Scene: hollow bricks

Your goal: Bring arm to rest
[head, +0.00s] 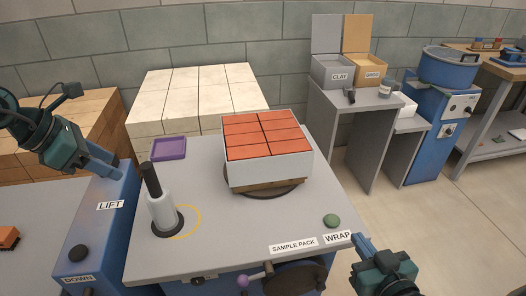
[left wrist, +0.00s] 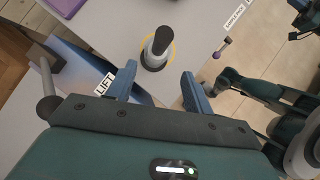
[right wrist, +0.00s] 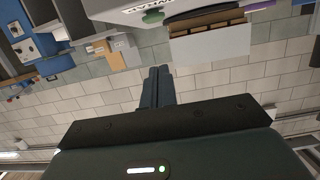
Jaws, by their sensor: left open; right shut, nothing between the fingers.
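My left gripper (head: 108,163) is open and empty above the blue panel labelled LIFT, left of the grey table. In the left wrist view its two blue fingers (left wrist: 158,88) stand apart, with the black-topped white post beyond them. My right gripper (head: 362,243) is low at the table's front right corner, near the WRAP label. In the right wrist view its fingers (right wrist: 158,85) are together with nothing between them. The sample pack of red-orange bricks (head: 266,134) sits in a white wrap on a wooden board on the turntable, apart from both grippers.
The post (head: 161,205) stands upright on the grey table (head: 225,230). A purple tray (head: 169,149) lies at the table's back left, and a green button (head: 332,221) at its right. Pale blocks (head: 195,90) are stacked behind. Open floor lies at the right.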

